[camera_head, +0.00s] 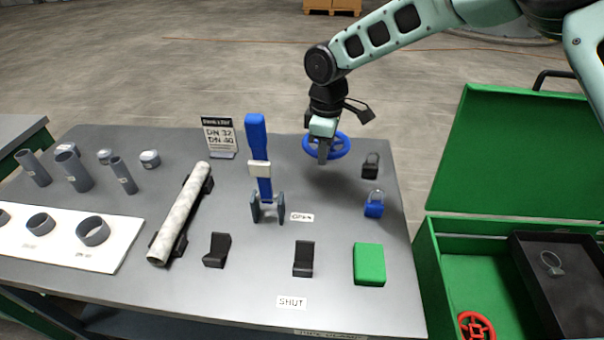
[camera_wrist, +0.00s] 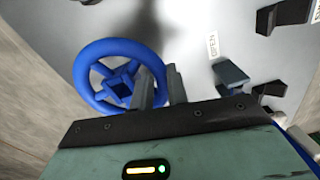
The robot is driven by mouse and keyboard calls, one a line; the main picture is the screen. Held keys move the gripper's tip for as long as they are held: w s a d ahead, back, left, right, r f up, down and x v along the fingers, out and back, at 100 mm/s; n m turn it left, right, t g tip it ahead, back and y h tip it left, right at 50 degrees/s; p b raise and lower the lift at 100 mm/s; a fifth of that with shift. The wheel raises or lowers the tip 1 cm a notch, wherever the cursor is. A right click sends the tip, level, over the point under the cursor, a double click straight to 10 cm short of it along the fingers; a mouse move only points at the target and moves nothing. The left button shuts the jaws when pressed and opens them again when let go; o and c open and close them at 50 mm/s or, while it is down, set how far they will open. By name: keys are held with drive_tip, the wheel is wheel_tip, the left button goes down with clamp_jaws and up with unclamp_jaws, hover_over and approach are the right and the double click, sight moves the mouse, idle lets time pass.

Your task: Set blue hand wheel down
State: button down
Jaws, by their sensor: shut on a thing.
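The blue hand wheel (camera_head: 341,146) is at the far right part of the grey table, held by my gripper (camera_head: 323,152). In the head view it seems near the table top, but I cannot tell whether it touches. In the wrist view the blue hand wheel (camera_wrist: 83,72) shows its round rim and square hub, left of the fingers. My gripper (camera_wrist: 161,82) is shut on the wheel's rim. The fingers partly hide the near right side of the rim.
A black padlock (camera_head: 370,168) and a blue padlock (camera_head: 374,207) stand right of the wheel. A blue-handled lever (camera_head: 257,140) stands upright to the left, near a sign (camera_head: 219,138). A green box (camera_head: 440,265) with a red wheel (camera_head: 476,326) is beyond the table's right edge.

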wheel_tip(320, 180, down, 8)
drive_tip(key=shift+f+p, duration=0.1)
drive_tip(key=shift+p, duration=0.6)
drive_tip(key=c, duration=1.4)
unclamp_jaws()
drive_tip(key=shift+f, duration=0.1)
drive_tip(key=shift+o, duration=0.2)
wheel_tip(320, 180, up, 12)
drive_tip(key=shift+w+f+b, duration=0.1)
drive_tip(key=shift+f+b, duration=0.15)
drive_tip(key=shift+b, duration=0.6)
drive_tip(key=shift+r, duration=0.4)
